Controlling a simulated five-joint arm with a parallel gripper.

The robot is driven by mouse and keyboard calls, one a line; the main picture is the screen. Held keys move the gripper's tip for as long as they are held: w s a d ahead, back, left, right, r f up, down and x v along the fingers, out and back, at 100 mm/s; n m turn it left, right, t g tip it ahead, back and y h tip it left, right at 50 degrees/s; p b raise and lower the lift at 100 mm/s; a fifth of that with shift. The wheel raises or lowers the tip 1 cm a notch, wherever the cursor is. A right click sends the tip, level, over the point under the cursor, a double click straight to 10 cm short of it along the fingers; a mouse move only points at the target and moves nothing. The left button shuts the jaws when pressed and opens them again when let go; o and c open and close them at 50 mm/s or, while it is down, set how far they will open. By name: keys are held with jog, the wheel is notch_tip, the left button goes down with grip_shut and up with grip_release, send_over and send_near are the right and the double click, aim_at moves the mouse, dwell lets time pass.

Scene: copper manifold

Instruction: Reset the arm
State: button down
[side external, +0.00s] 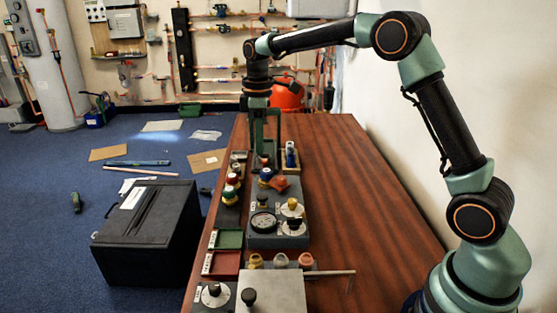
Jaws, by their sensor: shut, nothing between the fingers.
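My arm rises from the lower right, reaches left above the wooden table (345,190) and bends down at the wrist. My gripper (265,157) points down over the far part of the table, behind the grey fixture. It is shut and empty. Its fingertips are small and partly lost against the things behind them, so I cannot tell how high they are above the table.
A grey fixture (262,241) with a dial and knobs stands near the middle. Green (229,239) and red (222,263) trays lie along the left edge. A metal box (272,295) is in front. The table's right side is mostly clear. A black case (150,235) stands on the floor.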

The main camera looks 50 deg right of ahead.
jog(key=shift+r, duration=0.1)
jog(key=s+a+r+m+t, duration=0.1)
jog(key=s+r+m+t, duration=0.25)
jog(key=s+r, duration=0.55)
jog(key=s+f+m+t, duration=0.1)
jog(key=s+f+m, duration=0.1)
jog(key=s, duration=0.4)
jog(key=s+f+m+t, duration=0.1)
jog(key=s+f+m, duration=0.1)
jog(key=s, duration=0.4)
jog(key=shift+s+a+f+m, duration=0.3)
jog(key=shift+a+m, duration=0.1)
jog(key=shift+m, duration=0.35)
jog(key=c, duration=1.5)
grip_release()
jog(key=shift+r, duration=0.1)
jog(key=shift+c, duration=0.2)
